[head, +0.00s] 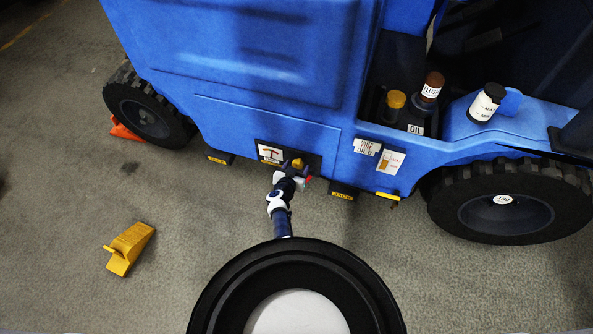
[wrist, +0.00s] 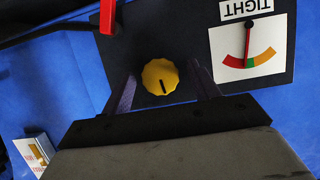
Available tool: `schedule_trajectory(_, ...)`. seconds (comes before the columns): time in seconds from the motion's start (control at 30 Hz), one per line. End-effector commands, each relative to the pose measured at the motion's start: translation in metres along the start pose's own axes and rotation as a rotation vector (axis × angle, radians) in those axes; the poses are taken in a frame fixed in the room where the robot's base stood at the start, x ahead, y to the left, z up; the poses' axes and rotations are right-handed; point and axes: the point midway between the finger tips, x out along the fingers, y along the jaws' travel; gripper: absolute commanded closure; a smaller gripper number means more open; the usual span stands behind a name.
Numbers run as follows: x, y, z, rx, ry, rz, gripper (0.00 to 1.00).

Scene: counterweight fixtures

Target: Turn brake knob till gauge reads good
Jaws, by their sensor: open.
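The yellow brake knob (wrist: 160,77) has a scalloped edge and a dark pointer line, and sits on a black panel (wrist: 185,30). It also shows in the head view (head: 298,163), partly hidden by my gripper. My gripper (wrist: 164,73) is open, with one finger on each side of the knob; I cannot tell whether they touch it. The gauge (wrist: 232,48), upside down in the wrist view, has red, green and orange bands and a TIGHT label (wrist: 246,8). Its red needle points near the border of red and green. The gauge also shows in the head view (head: 269,152).
A red lever or tab (wrist: 107,16) is near the knob. The blue vehicle (head: 250,60) fills the back, with bottles (head: 430,88) on its right. A yellow wheel chock (head: 129,248) lies on the floor at left. The floor around is mostly clear.

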Motion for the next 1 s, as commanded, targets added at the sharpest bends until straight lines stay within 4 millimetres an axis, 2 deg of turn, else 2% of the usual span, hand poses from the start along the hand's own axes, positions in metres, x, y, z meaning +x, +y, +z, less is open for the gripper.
schedule_trajectory(0.37, 0.0043, 0.0002, -0.0007, 0.000, 0.000, 0.000, 0.41)
schedule_trajectory(0.7, 0.0041, 0.0001, -0.0006, 0.000, 0.000, 0.000, 0.83)
schedule_trajectory(1.0, 0.0034, -0.0016, -0.0022, -0.049, 0.000, 0.018, 0.83)
